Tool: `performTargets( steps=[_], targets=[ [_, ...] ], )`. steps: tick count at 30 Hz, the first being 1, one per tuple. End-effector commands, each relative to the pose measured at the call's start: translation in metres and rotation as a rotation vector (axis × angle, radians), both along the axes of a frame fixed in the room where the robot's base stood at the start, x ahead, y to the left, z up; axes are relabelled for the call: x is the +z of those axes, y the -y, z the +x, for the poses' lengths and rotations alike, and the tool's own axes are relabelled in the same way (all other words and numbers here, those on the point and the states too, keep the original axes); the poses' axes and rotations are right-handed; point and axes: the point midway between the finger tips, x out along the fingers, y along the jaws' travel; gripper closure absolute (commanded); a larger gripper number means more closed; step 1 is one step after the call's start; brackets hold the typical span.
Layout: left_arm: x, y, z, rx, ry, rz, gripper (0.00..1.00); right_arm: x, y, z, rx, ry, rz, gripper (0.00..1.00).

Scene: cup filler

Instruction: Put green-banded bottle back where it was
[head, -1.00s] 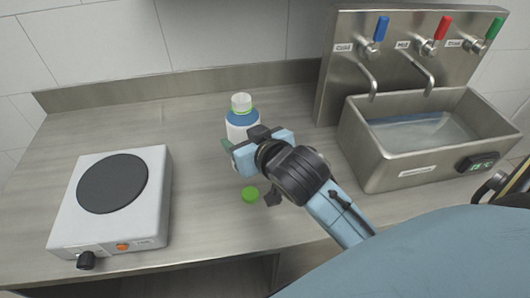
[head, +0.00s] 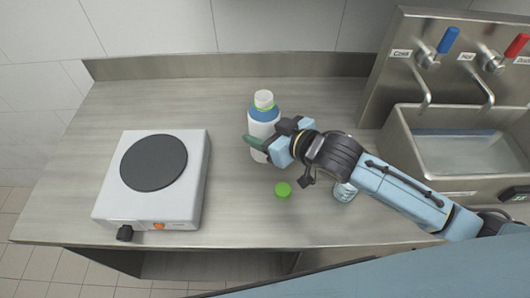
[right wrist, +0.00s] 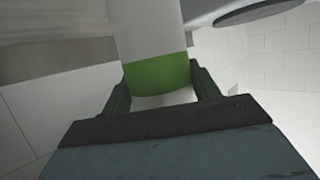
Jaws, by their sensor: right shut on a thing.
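The bottle (head: 262,122) is white with a blue band, a green ring at the neck and a pale cap. It stands upright near the middle of the counter in the head view. My right gripper (head: 258,146) is shut around its lower body, coming from the right. In the right wrist view, the bottle (right wrist: 150,35) lies between the two fingers, with a wide green band (right wrist: 157,75) at their level. The fingers hide part of the bottle's lower end, and I cannot tell whether its base touches the counter. My left gripper is not in view.
A hot plate (head: 190,200) stands on the left of the counter (head: 235,215). A green disc (head: 283,190) lies in front of the bottle. A pale bluish object (head: 344,191), perhaps a cup, is partly hidden under my arm. A sink (head: 455,185) with taps is at right.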

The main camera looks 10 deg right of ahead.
Motion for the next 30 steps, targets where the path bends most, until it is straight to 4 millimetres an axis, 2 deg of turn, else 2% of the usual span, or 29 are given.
performTargets(
  steps=[3, 8, 15, 28, 29, 30],
  targets=[
    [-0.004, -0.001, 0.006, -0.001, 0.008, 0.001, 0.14, -0.019, 0.000, 0.000, 0.000, 0.004, 0.003, 0.79],
    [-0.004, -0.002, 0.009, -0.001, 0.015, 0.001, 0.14, -0.029, -0.001, 0.001, -0.001, 0.006, 0.004, 0.79],
    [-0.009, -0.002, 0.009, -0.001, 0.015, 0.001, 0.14, -0.060, 0.000, 0.000, -0.002, 0.004, 0.002, 0.79],
    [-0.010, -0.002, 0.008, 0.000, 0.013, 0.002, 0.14, -0.068, -0.001, 0.000, -0.001, 0.005, 0.003, 0.79],
    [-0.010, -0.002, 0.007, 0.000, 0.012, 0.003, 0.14, -0.069, 0.000, 0.000, -0.002, 0.003, 0.001, 0.35],
    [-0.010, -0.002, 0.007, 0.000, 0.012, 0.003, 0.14, -0.068, 0.000, 0.000, -0.002, 0.003, 0.001, 0.30]
  ],
)
